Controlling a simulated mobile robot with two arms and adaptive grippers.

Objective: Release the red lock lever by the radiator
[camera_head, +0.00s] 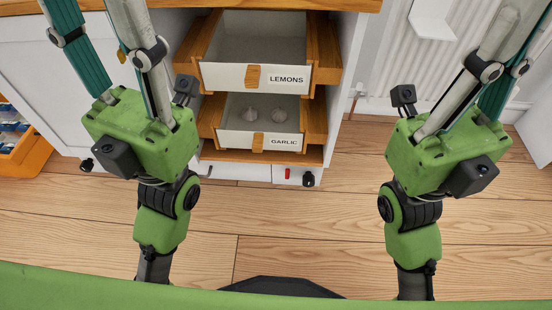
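A small red lever (288,174) shows low on the white bottom front of the cabinet (230,172), at its right corner, on the side toward the radiator (470,55). A black round part (308,179), perhaps a caster, sits just right of the lever. The lever's exact position, locked or released, is too small to tell. My left and right arms run up the left and right sides of the view and out of its top edge, both apart from the lever. The tips of both grippers are out of view.
Above the lever, two drawers stand open, labelled LEMONS (283,79) and GARLIC (284,142); the garlic drawer holds two pale bulbs. An orange bin (22,158) stands at far left. A copper-coloured pipe (357,92) stands by the radiator. The wooden floor (330,230) in front is clear.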

